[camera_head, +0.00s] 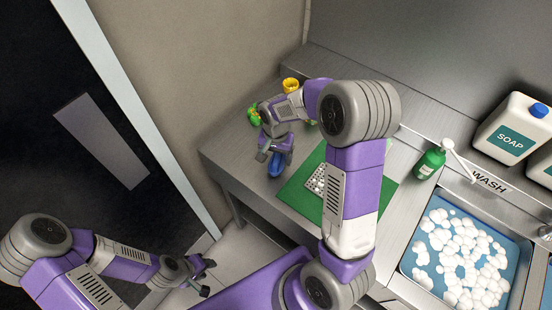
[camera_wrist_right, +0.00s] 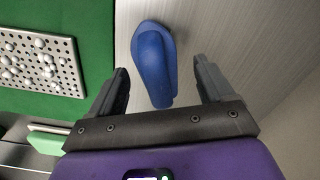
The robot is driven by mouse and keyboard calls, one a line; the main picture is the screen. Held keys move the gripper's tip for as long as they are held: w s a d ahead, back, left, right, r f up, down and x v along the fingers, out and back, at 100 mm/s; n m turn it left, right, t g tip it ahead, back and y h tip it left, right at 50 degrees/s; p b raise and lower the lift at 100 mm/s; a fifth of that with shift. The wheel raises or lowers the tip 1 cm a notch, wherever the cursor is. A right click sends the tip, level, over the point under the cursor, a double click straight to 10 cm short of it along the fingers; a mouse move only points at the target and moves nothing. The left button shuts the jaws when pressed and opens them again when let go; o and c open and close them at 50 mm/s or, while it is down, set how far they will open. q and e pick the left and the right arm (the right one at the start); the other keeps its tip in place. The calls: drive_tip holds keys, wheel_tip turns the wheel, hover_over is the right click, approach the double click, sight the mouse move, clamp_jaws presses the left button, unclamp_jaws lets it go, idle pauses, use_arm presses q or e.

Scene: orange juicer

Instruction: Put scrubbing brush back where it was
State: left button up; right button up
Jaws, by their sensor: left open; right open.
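The scrubbing brush, a blue oblong thing (camera_head: 276,168), lies on the metal counter near its left end. In the right wrist view the blue brush (camera_wrist_right: 154,62) lies between the two fingers, with a gap on each side. My right gripper (camera_head: 274,156) is open above the brush, and its arm partly hides it in the head view. My left gripper (camera_head: 205,275) is open and empty, low at the left, away from the counter. Bristles cannot be made out.
A green mat (camera_head: 293,194) with a perforated metal plate (camera_head: 317,180) lies right of the brush. Behind stand a yellow cup (camera_head: 291,85) and a green item (camera_head: 253,115). A green pump bottle (camera_head: 430,163), foamy sink (camera_head: 418,240) and soap jug (camera_head: 509,135) are at right.

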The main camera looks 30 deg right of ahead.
sight(276, 156)
wheel_tip(276, 156, up, 9)
drive_tip(key=shift+r+p, duration=0.2)
drive_tip(key=shift+p, duration=0.4)
